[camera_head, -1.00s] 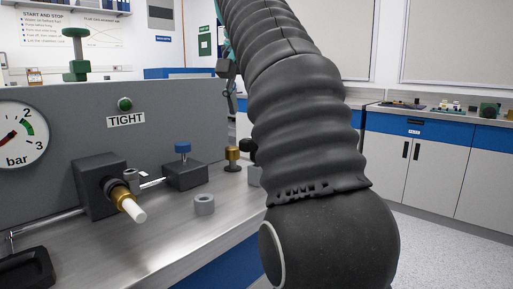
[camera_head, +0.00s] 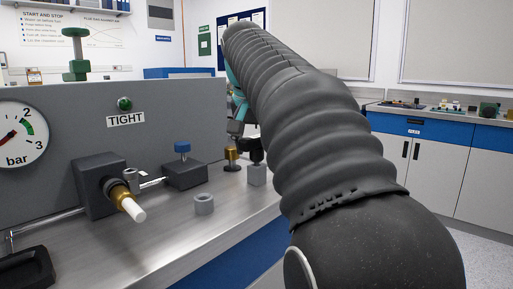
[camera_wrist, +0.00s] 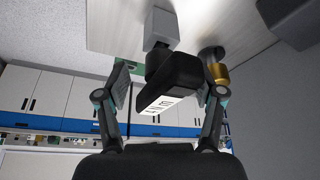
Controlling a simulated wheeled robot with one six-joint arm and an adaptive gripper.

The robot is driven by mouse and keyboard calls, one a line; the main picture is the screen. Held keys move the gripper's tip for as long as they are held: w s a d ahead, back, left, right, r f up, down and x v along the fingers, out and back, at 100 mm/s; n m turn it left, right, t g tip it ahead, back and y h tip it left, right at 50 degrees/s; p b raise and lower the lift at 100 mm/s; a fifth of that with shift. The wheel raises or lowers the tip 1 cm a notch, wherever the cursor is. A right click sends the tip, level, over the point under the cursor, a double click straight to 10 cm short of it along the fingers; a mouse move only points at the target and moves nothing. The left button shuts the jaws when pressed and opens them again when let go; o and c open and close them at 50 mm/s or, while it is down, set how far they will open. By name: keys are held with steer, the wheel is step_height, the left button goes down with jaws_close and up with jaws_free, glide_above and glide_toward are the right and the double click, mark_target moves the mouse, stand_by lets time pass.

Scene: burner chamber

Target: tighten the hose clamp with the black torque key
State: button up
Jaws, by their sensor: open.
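The black torque key (camera_wrist: 172,80), with a white label on its handle, stands in a small grey block (camera_wrist: 161,27). In the head view the key (camera_head: 250,150) is partly behind my arm, above the grey block (camera_head: 257,175). My gripper (camera_wrist: 168,82) is open, one finger on each side of the key's handle, with gaps showing. In the head view my gripper (camera_head: 237,118) is mostly hidden by the arm. What looks like the hose clamp (camera_head: 131,178) is a small grey part with a tag, by the brass fitting and white hose end (camera_head: 132,209).
A brass knob (camera_head: 232,155) stands close beside the key, also in the wrist view (camera_wrist: 217,73). The grey panel has a gauge (camera_head: 18,134) and green TIGHT lamp (camera_head: 125,103).

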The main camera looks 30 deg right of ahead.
steer(key=shift+w+d+f, duration=0.2)
steer(key=shift+f, duration=0.45)
jaws_close()
steer(key=shift+r, duration=0.15)
steer(key=shift+r, duration=0.6)
step_height(320, 180, up, 3)
steer(key=shift+f, duration=0.15)
steer(key=s+d+r, duration=0.2)
steer(key=d+r, duration=0.4)
steer(key=d, duration=0.5)
steer(key=shift+d+r, duration=0.2)
steer(key=shift+r, duration=0.2)
steer(key=shift+s, duration=0.15)
